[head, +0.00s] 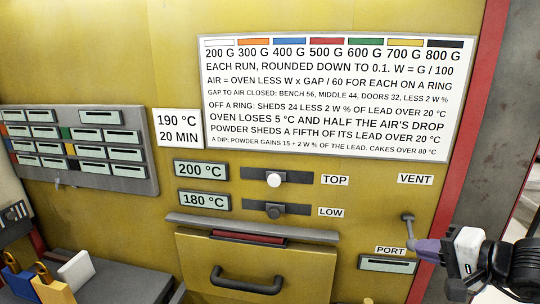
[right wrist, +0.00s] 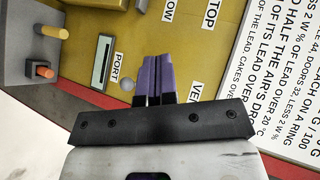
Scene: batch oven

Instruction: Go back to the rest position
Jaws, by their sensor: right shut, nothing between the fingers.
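My right gripper (head: 428,250) comes in from the lower right of the head view, in front of the yellow oven front. Its purple fingers are shut together with nothing between them, and they also show side by side in the right wrist view (right wrist: 155,65). In the head view the fingertips are close to the grey vent lever (head: 408,219), below the VENT label; I cannot tell whether they touch it. My left gripper is not in view.
A drawer with a dark handle (head: 246,282) is at bottom centre. Two sliders, TOP (head: 274,179) and LOW (head: 273,211), sit above it. A grey display panel (head: 80,148) is at left. Coloured blocks (head: 55,287) stand at lower left.

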